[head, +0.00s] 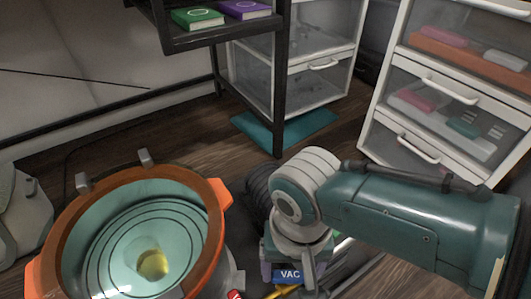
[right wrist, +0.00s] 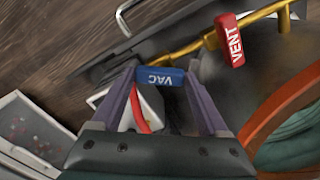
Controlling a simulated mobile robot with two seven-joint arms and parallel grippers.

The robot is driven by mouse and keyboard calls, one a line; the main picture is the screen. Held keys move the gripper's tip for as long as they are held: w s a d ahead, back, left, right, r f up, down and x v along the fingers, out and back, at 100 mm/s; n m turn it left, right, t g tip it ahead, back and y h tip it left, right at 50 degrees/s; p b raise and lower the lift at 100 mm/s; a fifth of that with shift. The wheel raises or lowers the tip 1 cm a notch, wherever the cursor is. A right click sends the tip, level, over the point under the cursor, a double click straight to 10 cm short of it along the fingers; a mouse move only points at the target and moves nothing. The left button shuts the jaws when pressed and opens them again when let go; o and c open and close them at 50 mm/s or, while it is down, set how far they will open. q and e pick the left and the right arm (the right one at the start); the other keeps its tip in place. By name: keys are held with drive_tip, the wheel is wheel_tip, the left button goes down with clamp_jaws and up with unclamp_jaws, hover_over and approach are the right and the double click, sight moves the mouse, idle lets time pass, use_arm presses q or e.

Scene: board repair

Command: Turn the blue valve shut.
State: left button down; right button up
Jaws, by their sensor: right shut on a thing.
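The blue valve handle (right wrist: 160,77), marked VAC, sits between the two fingertips of my right gripper (right wrist: 161,84) in the right wrist view. The fingers are shut on it, one at each end. The handle also shows in the head view (head: 288,275) below my right wrist, with its label facing up. My arm hides part of the valve and its pipe in the head view. My left gripper is in neither view.
A red handle (right wrist: 230,42) marked VENT stands on the yellow pipe (right wrist: 187,48) beside the blue one. A round chamber with an orange rim (head: 217,190) stands at left. White drawers (head: 385,150) and a black shelf (head: 280,95) stand behind.

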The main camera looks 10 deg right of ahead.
drive_tip(key=m+p, duration=0.1)
drive_tip(key=m, duration=0.1)
drive_tip(key=shift+r+m, duration=0.1)
drive_tip(key=shift+m, duration=0.3)
drive_tip(key=m, duration=0.2)
drive_tip(key=shift+m, duration=0.4)
drive_tip(key=m, duration=0.5)
drive_tip(key=shift+p, duration=0.4)
drive_tip(key=shift+m, duration=0.4)
drive_tip(key=o, duration=1.2)
drive_tip(key=shift+o, duration=0.2)
